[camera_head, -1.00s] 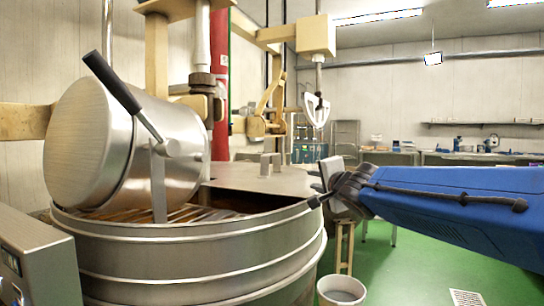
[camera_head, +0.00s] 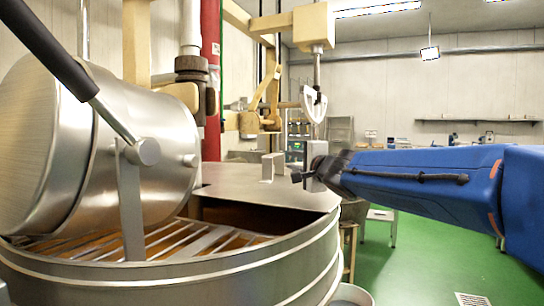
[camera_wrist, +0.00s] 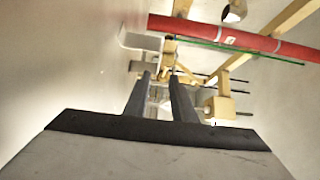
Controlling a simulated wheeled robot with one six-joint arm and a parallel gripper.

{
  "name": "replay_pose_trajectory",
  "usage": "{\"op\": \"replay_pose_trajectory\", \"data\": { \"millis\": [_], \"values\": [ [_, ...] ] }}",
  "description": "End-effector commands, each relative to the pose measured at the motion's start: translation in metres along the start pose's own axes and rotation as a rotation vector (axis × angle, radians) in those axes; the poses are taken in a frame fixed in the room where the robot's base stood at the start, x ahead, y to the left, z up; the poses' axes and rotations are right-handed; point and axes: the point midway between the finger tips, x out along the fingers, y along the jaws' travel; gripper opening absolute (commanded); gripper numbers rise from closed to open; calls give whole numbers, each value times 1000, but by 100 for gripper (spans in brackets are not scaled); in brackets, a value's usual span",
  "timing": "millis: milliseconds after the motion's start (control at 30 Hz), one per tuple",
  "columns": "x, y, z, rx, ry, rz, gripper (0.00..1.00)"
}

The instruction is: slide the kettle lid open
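The kettle lid (camera_head: 240,188) is a flat steel half-cover over the back right of the round kettle (camera_head: 215,278). The kettle's front left is open and shows a slatted grate. An upright steel handle (camera_head: 273,167) stands on the lid. My gripper (camera_head: 299,177) is just right of the handle, over or beside the lid's right part, with a visible gap between them. In the wrist view my gripper (camera_wrist: 161,77) has two dark fingers apart with nothing clearly between them. A pale bracket-like piece, possibly the handle (camera_wrist: 138,41), shows left of the fingertips.
A large steel drum (camera_head: 100,150) with a black-gripped lever (camera_head: 50,45) sits over the kettle's left side. A red pipe (camera_head: 210,80) and cream frame (camera_head: 137,45) stand behind. Green floor (camera_head: 425,250) is clear at right.

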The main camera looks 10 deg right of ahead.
Motion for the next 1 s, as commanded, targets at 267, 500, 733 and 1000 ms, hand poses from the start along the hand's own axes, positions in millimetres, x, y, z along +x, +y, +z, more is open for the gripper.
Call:
{"op": "replay_pose_trajectory", "data": {
  "millis": [267,500,733,1000],
  "values": [
    [41,2,0,0,-1,3,23],
    [79,2,0,1,0,3,23],
    [116,2,0,-1,0,2,23],
    [152,1,0,-1,-1,2,23]
  ]
}}
